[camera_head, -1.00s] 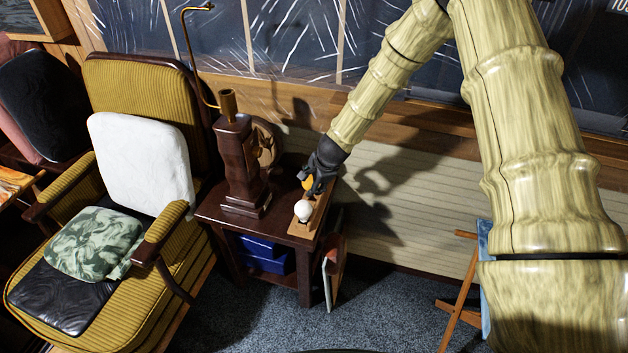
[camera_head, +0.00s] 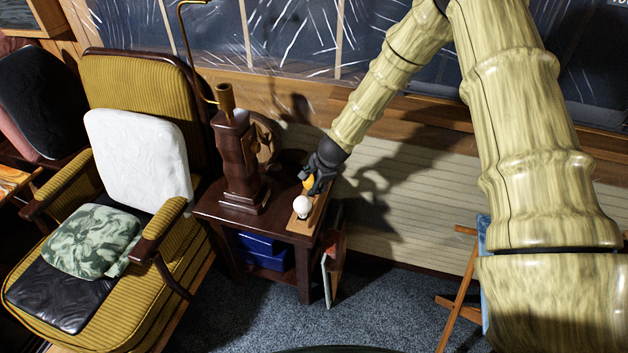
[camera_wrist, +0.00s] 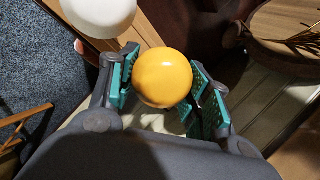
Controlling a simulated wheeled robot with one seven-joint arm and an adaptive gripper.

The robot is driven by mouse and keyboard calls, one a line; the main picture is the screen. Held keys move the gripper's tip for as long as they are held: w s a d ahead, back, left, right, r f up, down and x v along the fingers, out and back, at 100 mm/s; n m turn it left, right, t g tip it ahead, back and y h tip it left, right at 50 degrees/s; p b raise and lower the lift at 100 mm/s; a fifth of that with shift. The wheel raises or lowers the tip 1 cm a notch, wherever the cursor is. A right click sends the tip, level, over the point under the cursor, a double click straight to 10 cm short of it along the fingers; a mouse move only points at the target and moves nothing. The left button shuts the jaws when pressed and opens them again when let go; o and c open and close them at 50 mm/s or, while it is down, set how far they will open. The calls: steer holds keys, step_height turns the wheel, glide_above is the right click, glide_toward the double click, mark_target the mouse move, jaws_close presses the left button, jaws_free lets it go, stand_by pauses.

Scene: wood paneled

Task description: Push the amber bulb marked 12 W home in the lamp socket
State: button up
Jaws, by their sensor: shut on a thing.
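The amber bulb (camera_wrist: 163,77) sits between the teal pads of my gripper (camera_wrist: 165,90) in the wrist view, and my gripper is shut on it. In the head view my gripper (camera_head: 310,182) holds the amber bulb (camera_head: 308,183) over the right rear of the small dark table, by a wooden strip. The marking on the bulb cannot be read. The dark wooden lamp (camera_head: 240,165) stands upright on the table, left of my gripper. A brass-coloured cylinder (camera_head: 225,97), which looks like the lamp socket, is at its top. My gripper is apart from the lamp.
A white bulb (camera_head: 303,206) stands on the wooden strip (camera_head: 302,226); it also shows in the wrist view (camera_wrist: 98,12). A round wooden object (camera_head: 266,143) is behind the lamp. A yellow armchair (camera_head: 130,75) stands left of the table (camera_head: 225,213). Blue boxes (camera_head: 262,252) lie below.

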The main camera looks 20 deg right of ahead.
steer(key=shift+f+b, duration=0.9)
steer(key=shift+f, duration=0.75)
steer(key=o, duration=1.2)
steer(key=shift+c, duration=0.2)
steer(key=shift+r, duration=0.1)
steer(key=v, duration=1.2)
